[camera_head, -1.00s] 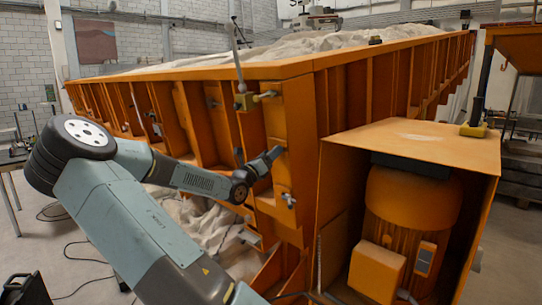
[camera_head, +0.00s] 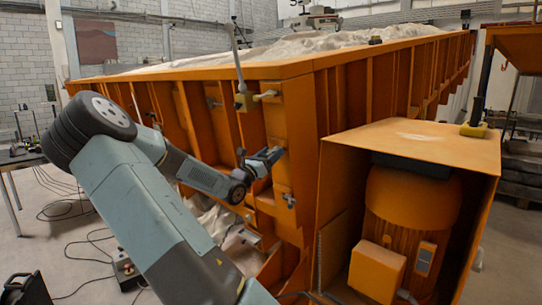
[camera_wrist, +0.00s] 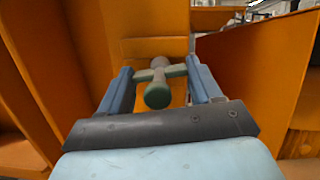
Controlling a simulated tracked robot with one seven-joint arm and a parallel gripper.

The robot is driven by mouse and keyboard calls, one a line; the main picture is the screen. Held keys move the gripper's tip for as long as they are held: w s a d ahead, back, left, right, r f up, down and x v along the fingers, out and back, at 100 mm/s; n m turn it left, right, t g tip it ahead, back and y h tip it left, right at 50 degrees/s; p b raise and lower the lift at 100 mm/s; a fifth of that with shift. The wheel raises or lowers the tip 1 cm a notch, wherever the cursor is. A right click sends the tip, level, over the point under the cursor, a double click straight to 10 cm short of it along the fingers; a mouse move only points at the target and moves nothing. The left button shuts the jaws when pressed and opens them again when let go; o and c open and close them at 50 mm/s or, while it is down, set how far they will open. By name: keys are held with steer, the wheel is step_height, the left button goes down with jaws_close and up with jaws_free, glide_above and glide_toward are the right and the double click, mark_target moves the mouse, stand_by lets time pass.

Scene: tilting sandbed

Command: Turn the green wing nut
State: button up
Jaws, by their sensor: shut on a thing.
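In the wrist view, the green wing nut (camera_wrist: 157,94) has a round, darker green front end and two pale wings spreading to the sides. My gripper (camera_wrist: 158,68) has one blue finger on each side of it and is shut on its wings. The orange panel lies just behind the nut. In the head view, my gripper (camera_head: 275,154) is at the orange corner post of the sandbed (camera_head: 297,115). The nut cannot be made out there.
A small metal fitting (camera_head: 289,200) sits below. The orange motor housing (camera_head: 425,141) stands close on the right. Cables lie on the floor at left.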

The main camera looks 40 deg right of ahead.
steer(key=shift+w, duration=0.1)
steer(key=o, duration=1.1)
steer(key=shift+c, duration=0.2)
steer(key=v, duration=1.4)
steer(key=shift+f, duration=0.2)
steer(key=shift+d, duration=0.1)
